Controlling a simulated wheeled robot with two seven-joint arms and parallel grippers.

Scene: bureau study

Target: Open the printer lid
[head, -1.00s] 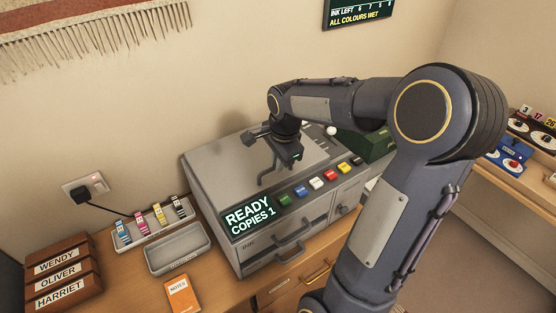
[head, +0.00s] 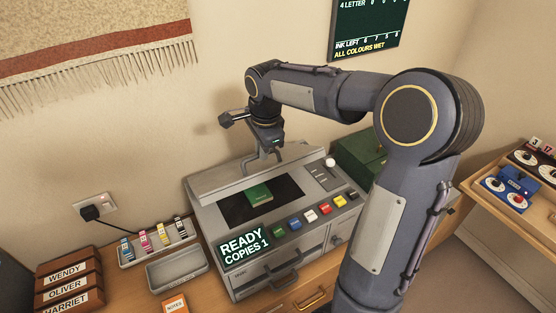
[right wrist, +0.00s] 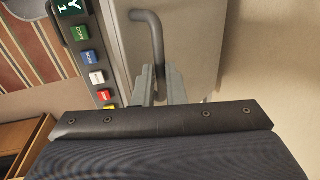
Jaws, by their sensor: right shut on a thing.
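The printer (head: 318,237) stands on the wooden desk with its grey lid (head: 215,182) raised at the back. The dark glass (head: 232,209) is uncovered, and a small green book-like item (head: 258,194) lies on it. My right gripper (head: 268,152) is above the back of the printer, shut on the lid's bar handle (head: 262,164). In the right wrist view the fingers (right wrist: 160,90) close on the bent handle (right wrist: 150,30), with the lid's flat face (right wrist: 190,40) beside it. My left gripper is in neither current view.
Coloured buttons (head: 310,216) and a READY COPIES 1 display (head: 244,245) line the printer's front. A cartridge tray (head: 158,246), an empty grey tray (head: 178,270) and a name-labelled rack (head: 70,280) sit left. A green box (head: 360,154) stands behind right.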

